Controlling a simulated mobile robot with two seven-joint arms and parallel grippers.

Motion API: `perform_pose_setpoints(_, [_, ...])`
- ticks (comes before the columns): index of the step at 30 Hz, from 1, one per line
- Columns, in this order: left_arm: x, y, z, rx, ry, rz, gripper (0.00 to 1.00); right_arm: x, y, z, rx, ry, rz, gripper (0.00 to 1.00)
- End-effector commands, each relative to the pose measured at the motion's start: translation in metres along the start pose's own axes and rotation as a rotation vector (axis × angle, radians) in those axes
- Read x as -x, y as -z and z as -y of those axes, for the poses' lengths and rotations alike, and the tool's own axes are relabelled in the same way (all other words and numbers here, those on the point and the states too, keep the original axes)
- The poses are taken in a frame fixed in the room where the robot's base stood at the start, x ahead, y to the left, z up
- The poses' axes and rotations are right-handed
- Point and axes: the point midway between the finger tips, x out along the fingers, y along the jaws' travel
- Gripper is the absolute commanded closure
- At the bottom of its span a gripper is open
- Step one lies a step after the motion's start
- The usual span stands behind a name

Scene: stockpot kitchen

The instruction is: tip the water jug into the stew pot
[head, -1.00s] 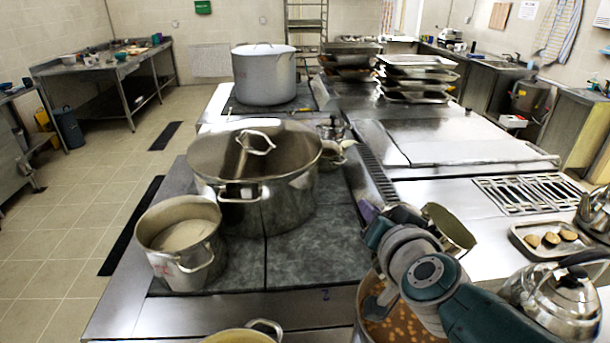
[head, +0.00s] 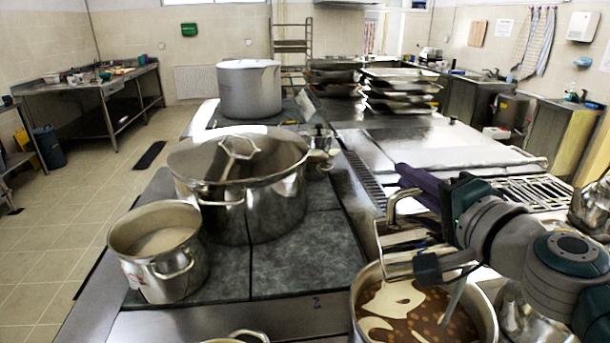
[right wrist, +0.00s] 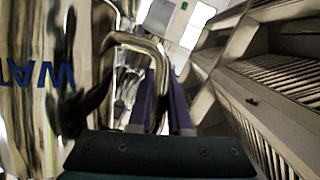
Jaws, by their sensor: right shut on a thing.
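The shiny metal water jug (head: 402,243) is tilted over the stew pot (head: 357,302) at the lower right of the head view. The pot holds brown stew with beans and pale patches on its surface; I cannot tell if these are water or reflections. My right gripper (head: 410,187), with purple fingers, is shut on the jug's handle. In the right wrist view the jug (right wrist: 22,115) shows blue letters "WAT", and its bent handle (right wrist: 135,42) runs to the purple fingers (right wrist: 162,105). The jug's mouth is not clear. My left gripper is out of view.
A large lidded pot (head: 275,205) and a smaller open pot (head: 135,265) stand on the dark hob left of the stew pot. Another pot's handle (head: 248,334) shows at the bottom edge. A kettle (head: 592,205) stands at the right. The hob between is bare.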

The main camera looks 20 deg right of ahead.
Motion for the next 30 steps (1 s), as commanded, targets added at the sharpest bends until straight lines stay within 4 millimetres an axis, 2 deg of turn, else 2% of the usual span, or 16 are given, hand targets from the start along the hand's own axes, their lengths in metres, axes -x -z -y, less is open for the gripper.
perform_pose_setpoints(1, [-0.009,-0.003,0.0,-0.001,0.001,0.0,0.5,0.0,0.002,-0.005,-0.019,0.012,-0.002,1.0])
perform_pose_setpoints(13, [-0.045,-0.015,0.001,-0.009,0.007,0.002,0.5,0.009,0.022,-0.018,-0.195,0.085,0.0,1.0])
perform_pose_setpoints(30, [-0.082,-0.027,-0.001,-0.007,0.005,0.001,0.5,0.029,0.071,-0.02,-0.496,0.208,-0.002,1.0])
